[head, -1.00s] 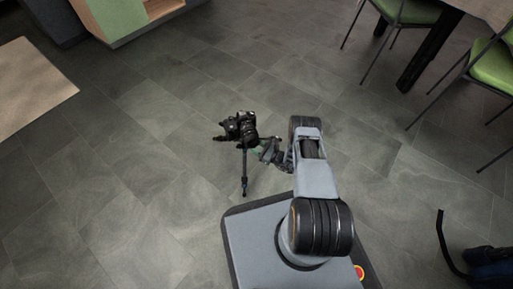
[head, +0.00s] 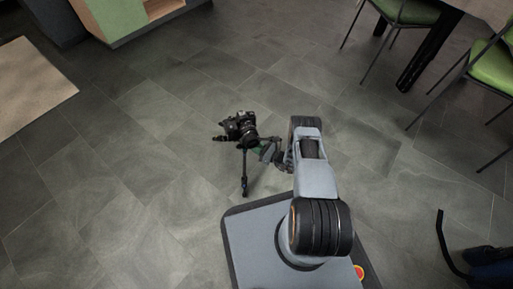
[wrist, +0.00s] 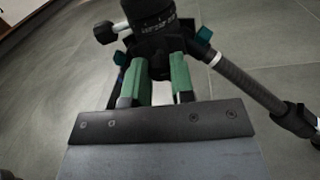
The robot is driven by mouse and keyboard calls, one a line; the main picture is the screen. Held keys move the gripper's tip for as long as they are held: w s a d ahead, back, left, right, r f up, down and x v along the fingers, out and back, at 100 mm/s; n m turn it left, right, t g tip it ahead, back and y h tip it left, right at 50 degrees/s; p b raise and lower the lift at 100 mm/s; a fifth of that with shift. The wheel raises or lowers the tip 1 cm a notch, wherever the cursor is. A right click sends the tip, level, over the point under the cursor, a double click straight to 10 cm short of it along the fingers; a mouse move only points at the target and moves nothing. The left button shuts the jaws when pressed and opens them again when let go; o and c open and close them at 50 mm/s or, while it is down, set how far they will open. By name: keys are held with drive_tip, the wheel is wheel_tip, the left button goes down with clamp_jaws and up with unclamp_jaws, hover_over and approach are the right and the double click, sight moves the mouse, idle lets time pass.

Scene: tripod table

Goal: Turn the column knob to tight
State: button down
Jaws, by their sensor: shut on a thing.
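A black camera (head: 238,126) sits on top of a small dark tripod (head: 244,172) that stands on the floor. My gripper (head: 262,150) reaches it from the right, partly hidden by my own arm. In the wrist view my gripper (wrist: 157,84) has its two green fingers closed on either side of a dark column knob (wrist: 159,72). The fingers hide much of the knob, and no tight mark on it can be read. A black round part with white markings (wrist: 150,18) is just above the fingers.
Another knob (wrist: 104,32) sticks out at the left of the tripod head. A tripod leg (wrist: 245,85) slants down to the right. Green chairs (head: 405,12) and a table stand at the upper right. The floor around the tripod is clear.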

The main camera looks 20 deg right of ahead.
drive_tip(key=m, duration=2.5)
drive_tip(key=shift+m, duration=0.4)
drive_tip(key=c, duration=1)
unclamp_jaws()
drive_tip(key=shift+o, duration=0.2)
drive_tip(key=p+v, duration=0.3)
drive_tip(key=v, duration=1.1)
